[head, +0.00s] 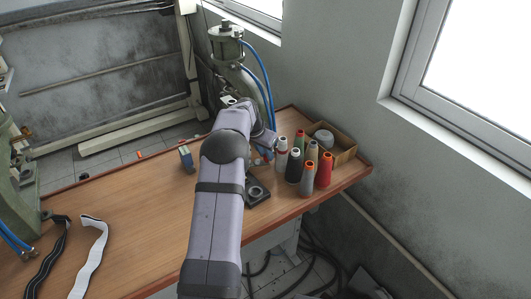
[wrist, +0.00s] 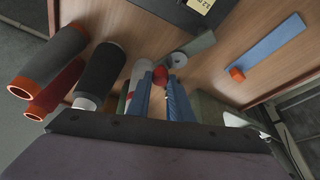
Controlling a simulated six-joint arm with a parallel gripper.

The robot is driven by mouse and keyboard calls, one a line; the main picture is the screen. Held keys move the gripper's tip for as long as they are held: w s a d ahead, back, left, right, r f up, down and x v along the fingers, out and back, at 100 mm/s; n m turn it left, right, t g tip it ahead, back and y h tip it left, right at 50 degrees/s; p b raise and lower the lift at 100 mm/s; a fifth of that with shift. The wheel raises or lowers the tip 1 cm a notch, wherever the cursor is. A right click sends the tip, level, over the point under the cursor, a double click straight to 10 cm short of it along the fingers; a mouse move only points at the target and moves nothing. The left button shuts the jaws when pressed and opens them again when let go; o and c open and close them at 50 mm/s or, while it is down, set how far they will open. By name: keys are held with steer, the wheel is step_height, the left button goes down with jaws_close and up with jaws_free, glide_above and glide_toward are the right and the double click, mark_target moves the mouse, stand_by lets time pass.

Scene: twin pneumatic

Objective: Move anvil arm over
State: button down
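A green pneumatic press (head: 228,48) with blue hoses stands at the back of the table; my arm hides much of its lower part. In the wrist view, a grey-green arm (wrist: 199,44) with a pale round disc at its end, which looks like the anvil arm, lies beyond my fingertips. A red ball knob (wrist: 160,75) shows beside the disc, in line with the gap between my fingers. My gripper (wrist: 160,86) has two blue fingers, apart, pointing at the knob. Whether they touch it is unclear. In the head view my gripper (head: 264,148) is partly hidden by my wrist.
Several thread spools (head: 308,178) stand close right of my gripper, before an open box (head: 343,146). A black holder (head: 257,192) lies nearer. Black and white straps (head: 91,258) lie front left; the table's left-centre (head: 140,205) is clear.

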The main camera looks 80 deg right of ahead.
mark_target(259, 165)
steer(key=shift+a, duration=0.1)
steer(key=a+m+g+y+b, duration=0.1)
steer(key=a+m, duration=0.1)
steer(key=m, duration=0.1)
steer(key=a+m+g+y+b, duration=0.1)
steer(key=a+m+b, duration=0.1)
steer(key=m, duration=0.2)
steer(key=a+m+b, duration=0.1)
steer(key=a+m, duration=0.1)
steer(key=m, duration=0.1)
steer(key=shift+w+a+r+g+y+b, duration=0.1)
steer(key=shift+w+a+g+y+b, duration=0.2)
steer(key=shift+g+y, duration=0.1)
steer(key=m+p, duration=0.1)
steer(key=w+a+m+y, duration=0.1)
steer(key=m, duration=0.1)
steer(key=shift+w+a+r+p, duration=0.1)
steer(key=shift+a+p, duration=0.15)
steer(key=shift+p, duration=0.15)
steer(key=shift+w+a+m+y+p, duration=0.5)
steer(key=shift+w+m+p, duration=0.1)
steer(key=shift+m+p, duration=0.6)
steer(key=shift+w+a+m+y+p, duration=0.3)
steer(key=shift+w+m+p, duration=0.15)
steer(key=shift+m+p, duration=0.35)
steer(key=shift+f, duration=0.2)
